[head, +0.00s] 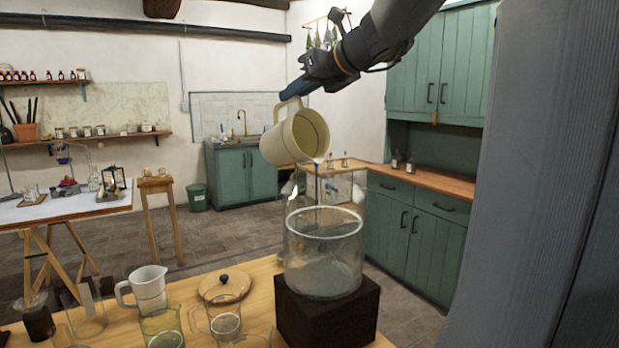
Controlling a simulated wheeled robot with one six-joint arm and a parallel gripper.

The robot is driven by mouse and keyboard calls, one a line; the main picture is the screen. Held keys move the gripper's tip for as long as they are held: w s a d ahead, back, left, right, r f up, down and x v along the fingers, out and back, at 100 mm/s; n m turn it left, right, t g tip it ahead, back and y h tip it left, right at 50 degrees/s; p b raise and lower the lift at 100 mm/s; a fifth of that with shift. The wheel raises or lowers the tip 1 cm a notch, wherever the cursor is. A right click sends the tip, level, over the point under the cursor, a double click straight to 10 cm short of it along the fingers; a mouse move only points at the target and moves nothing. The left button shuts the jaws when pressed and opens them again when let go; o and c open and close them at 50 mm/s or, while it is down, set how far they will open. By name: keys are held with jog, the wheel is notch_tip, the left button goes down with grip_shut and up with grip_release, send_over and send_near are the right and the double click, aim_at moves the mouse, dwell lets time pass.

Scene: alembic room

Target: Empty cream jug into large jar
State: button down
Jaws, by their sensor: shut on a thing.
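The cream jug (292,140) is held by its handle in my gripper (290,93), which is shut on it. The jug is tipped, mouth facing right and down, above the large jar (325,262). Pale liquid shows at its lip, and a thin streak seems to run down from it toward the jar. The large jar is clear glass and stands upright on a dark block. A pale ring shows around it; I cannot tell how much liquid is inside.
The dark block (327,318) stands on the wooden table (262,290). To its left are a white jug (149,288), a round wooden lid (224,287) and several glass vessels. A grey-blue panel (535,180) fills the right side. Green cabinets (412,225) stand behind.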

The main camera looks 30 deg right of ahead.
jog(key=shift+s+d+r+t+b, duration=0.1)
jog(key=shift+s+r+t+b, duration=0.25)
jog(key=shift+b, duration=0.45)
jog(key=shift+s+d+t+b, duration=0.1)
jog(key=shift+s+b, duration=0.3)
jog(key=shift+b, duration=0.4)
jog(key=shift+s+d+r+t+b, duration=0.1)
jog(key=shift+s+r+t+b, duration=0.25)
jog(key=shift+b, duration=0.45)
jog(key=shift+s+f, duration=0.15)
jog(key=shift+f, duration=0.05)
jog(key=shift+s+d+r+t+y+b, duration=0.1)
jog(key=shift+s+d+t+y+b, duration=0.25)
jog(key=shift+b, duration=0.9)
jog(key=shift+s+r+t+b, duration=0.3)
jog(key=shift+s+t+b, duration=0.15)
jog(key=shift+s+b, duration=0.4)
jog(key=shift+w, duration=0.1)
jog(key=shift+w+p, duration=0.1)
jog(key=shift+p, duration=0.2)
